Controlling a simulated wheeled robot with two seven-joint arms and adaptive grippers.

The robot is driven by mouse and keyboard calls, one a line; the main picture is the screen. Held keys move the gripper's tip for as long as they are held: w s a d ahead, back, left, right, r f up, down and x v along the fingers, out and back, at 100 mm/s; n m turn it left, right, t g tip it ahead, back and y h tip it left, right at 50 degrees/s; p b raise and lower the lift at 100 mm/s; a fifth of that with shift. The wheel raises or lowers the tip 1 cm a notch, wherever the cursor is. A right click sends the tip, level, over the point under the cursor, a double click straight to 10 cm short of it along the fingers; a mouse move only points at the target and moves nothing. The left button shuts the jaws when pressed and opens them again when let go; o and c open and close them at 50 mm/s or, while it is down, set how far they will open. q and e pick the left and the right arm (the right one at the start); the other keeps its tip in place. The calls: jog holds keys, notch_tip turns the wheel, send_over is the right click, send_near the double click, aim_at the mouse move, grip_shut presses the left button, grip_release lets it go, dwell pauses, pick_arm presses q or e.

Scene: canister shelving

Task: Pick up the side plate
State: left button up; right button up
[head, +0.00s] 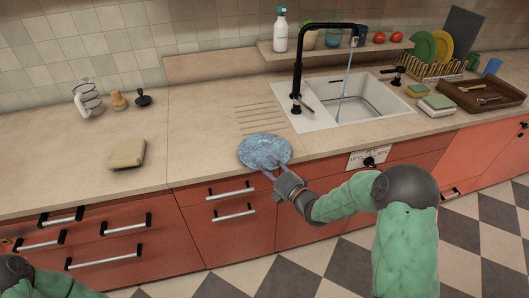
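The side plate (264,146) is blue with a mottled surface. It lies on the beige counter at the front edge, left of the sink. My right gripper (267,162) reaches in from the lower right, with its fingers over the near rim of the plate. The two fingers show apart. I cannot tell whether they touch the plate. My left gripper is out of view; only part of my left arm shows at the bottom left.
A sink (355,98) with a black tap and running water lies right of the plate. A folded beige cloth or sponge (128,153) lies on the left counter. A dish rack (436,66) and a brown tray (483,95) stand at right.

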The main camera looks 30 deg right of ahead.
grip_shut()
jog(key=shift+r, duration=0.1)
